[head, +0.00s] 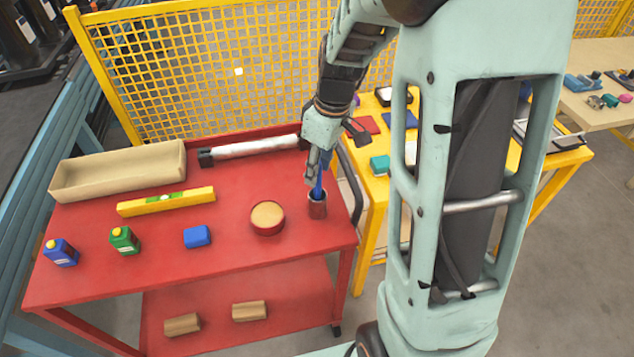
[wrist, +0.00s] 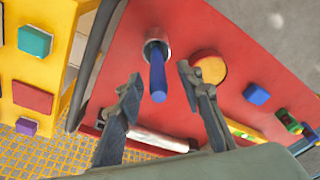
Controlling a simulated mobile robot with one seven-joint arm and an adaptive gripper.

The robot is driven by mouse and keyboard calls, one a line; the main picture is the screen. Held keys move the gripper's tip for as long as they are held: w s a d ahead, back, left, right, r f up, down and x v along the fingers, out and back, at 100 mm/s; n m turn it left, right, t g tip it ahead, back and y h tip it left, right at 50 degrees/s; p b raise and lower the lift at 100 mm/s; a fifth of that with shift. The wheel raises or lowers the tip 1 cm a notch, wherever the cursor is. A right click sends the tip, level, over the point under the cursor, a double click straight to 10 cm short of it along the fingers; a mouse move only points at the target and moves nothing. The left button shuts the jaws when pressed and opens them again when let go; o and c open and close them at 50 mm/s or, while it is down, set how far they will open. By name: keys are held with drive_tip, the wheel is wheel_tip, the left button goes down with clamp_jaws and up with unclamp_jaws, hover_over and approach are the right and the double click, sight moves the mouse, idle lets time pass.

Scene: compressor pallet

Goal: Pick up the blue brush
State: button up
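The blue brush (head: 319,187) stands with its lower end in a small dark red cup (head: 317,208) at the right edge of the red cart. In the wrist view the blue brush (wrist: 158,80) points up toward the camera from the round cup (wrist: 153,46) with a grey rim. My gripper (wrist: 160,80) is open, with one finger on each side of the handle and visible gaps between. In the head view my gripper (head: 316,172) is just above the cup, overlapping the brush. The brush's lower end is hidden inside the cup.
The red cart (head: 110,262) also holds a round tin (head: 267,217), a blue block (head: 197,236), a yellow level (head: 166,201), a silver tube (head: 252,148), a beige tray (head: 118,171) and two bottles. A yellow table (head: 565,158) stands to the right; a yellow mesh fence (head: 180,70) is behind.

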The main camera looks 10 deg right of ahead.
sight(318, 189)
drive_tip(key=shift+w+a+f+p, duration=0.1)
drive_tip(key=shift+w+f, duration=0.05)
drive_tip(key=shift+f, duration=0.9)
drive_tip(key=shift+w+a+f+p, duration=0.1)
drive_tip(key=shift+w+f+p, duration=0.1)
drive_tip(key=shift+f, duration=0.8)
drive_tip(key=shift+w+a+f+p, duration=0.1)
drive_tip(key=shift+w+f, duration=0.05)
drive_tip(key=shift+f, duration=0.9)
drive_tip(key=shift+c, duration=0.4)
clamp_jaws()
